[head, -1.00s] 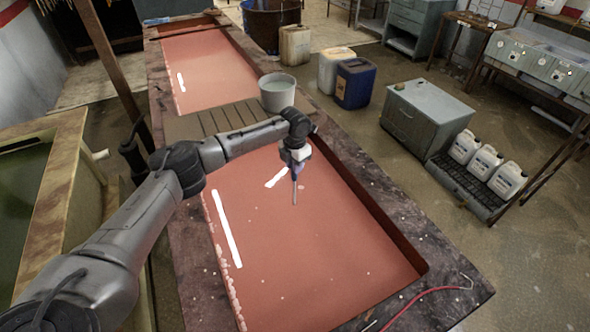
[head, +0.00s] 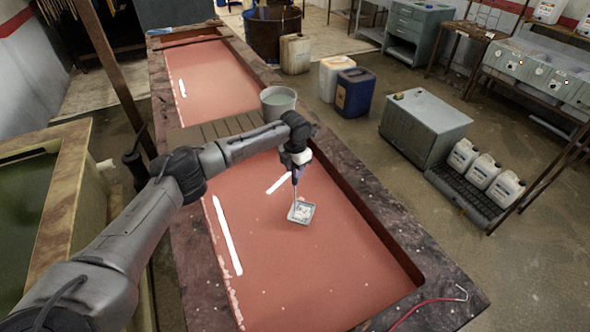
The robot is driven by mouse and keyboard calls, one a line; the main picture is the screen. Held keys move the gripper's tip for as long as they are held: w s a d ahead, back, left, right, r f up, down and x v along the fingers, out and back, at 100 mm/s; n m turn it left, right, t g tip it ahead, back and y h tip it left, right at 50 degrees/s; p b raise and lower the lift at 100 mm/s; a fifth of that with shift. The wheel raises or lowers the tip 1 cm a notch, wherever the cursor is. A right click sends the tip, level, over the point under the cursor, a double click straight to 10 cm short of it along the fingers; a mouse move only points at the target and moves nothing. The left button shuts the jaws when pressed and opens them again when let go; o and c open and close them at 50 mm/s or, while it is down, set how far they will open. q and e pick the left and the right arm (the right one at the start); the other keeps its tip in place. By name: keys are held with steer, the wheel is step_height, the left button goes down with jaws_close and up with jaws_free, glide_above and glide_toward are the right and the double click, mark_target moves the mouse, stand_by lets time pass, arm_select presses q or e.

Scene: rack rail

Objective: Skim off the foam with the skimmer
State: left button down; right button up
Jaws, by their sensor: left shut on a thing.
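My left gripper (head: 296,172) is shut on the skimmer and points down over the near basin of red liquid (head: 340,260). The skimmer (head: 302,212) has a thin upright handle and a small square grey pan. The pan is in view at the liquid's surface or just above it; I cannot tell which. Pale bits lie in the pan. Pale foam (head: 234,296) lines the left edge of the near basin, with a few small specks scattered on the liquid. My right gripper is not in view.
A grey bucket (head: 278,103) of pale liquid stands by the slatted divider (head: 215,130) between the basins. A red hooked rod (head: 430,302) lies on the near right rim. Jerrycans (head: 353,92) and a grey cabinet (head: 427,127) stand on the floor to the right.

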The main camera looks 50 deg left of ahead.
arm_select(q)
steer(key=shift+r+p, duration=3.95)
steer(key=shift+r, duration=1)
stand_by(0.5)
steer(key=shift+f, duration=0.1)
